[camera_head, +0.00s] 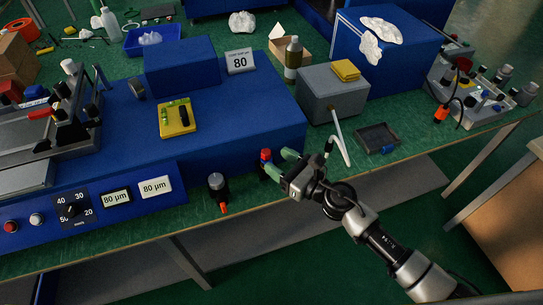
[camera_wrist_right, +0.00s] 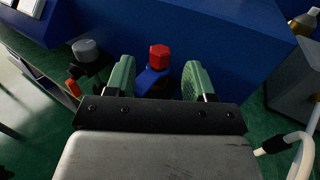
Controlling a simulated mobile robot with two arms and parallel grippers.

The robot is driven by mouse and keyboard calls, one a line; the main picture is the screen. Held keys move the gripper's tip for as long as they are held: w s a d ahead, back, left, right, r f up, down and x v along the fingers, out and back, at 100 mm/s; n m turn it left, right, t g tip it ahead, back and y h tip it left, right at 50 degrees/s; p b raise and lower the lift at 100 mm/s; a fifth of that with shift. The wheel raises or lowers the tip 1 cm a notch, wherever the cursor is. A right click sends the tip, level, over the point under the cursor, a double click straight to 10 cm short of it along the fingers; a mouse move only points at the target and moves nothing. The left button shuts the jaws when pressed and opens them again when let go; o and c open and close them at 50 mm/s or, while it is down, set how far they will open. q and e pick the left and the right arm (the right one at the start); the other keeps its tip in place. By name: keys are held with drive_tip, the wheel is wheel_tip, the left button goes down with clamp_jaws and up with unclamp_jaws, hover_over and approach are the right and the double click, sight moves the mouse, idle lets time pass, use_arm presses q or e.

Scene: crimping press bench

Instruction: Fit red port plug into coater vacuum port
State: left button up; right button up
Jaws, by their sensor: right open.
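The red port plug (camera_head: 266,154) is a small red cap at the front right side of the blue coater (camera_head: 240,138). In the right wrist view the red plug (camera_wrist_right: 159,55) has a hexagonal head and sits above a blue and dark piece; how it is seated is hidden. My right gripper (camera_head: 280,163) is open, its green fingers pointing at the plug. In the wrist view the right gripper (camera_wrist_right: 158,75) has one finger on each side of the plug, with gaps between. My left gripper is not in view.
A grey-capped dark fitting with an orange tip (camera_head: 217,187) stands left of the plug; it shows in the wrist view (camera_wrist_right: 86,50). A grey box (camera_head: 325,98) with a white hose (camera_head: 342,140) and a dark tray (camera_head: 377,138) are to the right.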

drive_tip(key=b+v, duration=0.1)
drive_tip(key=v, duration=0.6)
drive_tip(key=shift+s+b, duration=0.25)
drive_tip(key=shift+b, duration=0.05)
drive_tip(key=shift+d, duration=0.15)
